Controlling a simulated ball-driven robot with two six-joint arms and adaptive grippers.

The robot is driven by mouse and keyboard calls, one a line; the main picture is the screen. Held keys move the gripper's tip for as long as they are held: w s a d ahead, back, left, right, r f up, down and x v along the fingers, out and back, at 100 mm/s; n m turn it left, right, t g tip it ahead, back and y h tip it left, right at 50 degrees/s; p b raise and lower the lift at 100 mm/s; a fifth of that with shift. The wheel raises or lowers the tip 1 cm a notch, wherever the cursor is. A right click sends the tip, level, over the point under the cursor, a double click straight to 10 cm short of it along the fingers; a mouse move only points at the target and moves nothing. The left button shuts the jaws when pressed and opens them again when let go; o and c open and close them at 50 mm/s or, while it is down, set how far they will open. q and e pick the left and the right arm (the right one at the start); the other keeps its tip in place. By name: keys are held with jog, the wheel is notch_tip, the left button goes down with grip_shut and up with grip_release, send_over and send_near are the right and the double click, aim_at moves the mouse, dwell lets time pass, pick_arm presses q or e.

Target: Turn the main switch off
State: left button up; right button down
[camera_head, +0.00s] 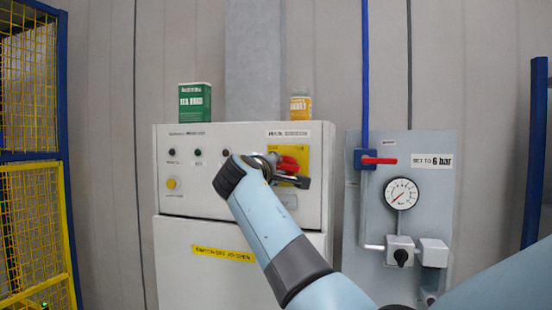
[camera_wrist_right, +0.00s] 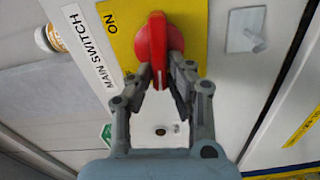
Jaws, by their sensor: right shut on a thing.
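The main switch has a red handle (camera_head: 289,165) on a yellow plate (camera_head: 301,155), on the upper right of the grey cabinet's front. In the right wrist view the red handle (camera_wrist_right: 157,45) lies close to the "ON" marking on the yellow plate (camera_wrist_right: 121,19), beside the "MAIN SWITCH" label (camera_wrist_right: 87,46). My right gripper (camera_head: 290,177) is at the switch. In the wrist view its fingers (camera_wrist_right: 160,82) are shut on the lower end of the red handle. In the head view my wrist and fingers hide part of the switch. My left gripper does not show.
The grey cabinet (camera_head: 237,210) carries a green box (camera_head: 195,102) and a small yellow-labelled container (camera_head: 301,107) on top. To its right is a panel with a red-handled valve (camera_head: 379,161) and a gauge (camera_head: 401,194). A yellow mesh fence (camera_head: 32,220) stands at the left.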

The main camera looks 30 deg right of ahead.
jog(key=shift+f+n+p, duration=0.2)
jog(key=shift+n+p, duration=0.25)
jog(key=shift+n, duration=0.35)
jog(key=c, duration=1.3)
grip_release()
jog(key=shift+a, duration=0.15)
jog(key=v, duration=0.7)
jog(key=shift+a, duration=0.15)
jog(key=shift+s+f, duration=0.1)
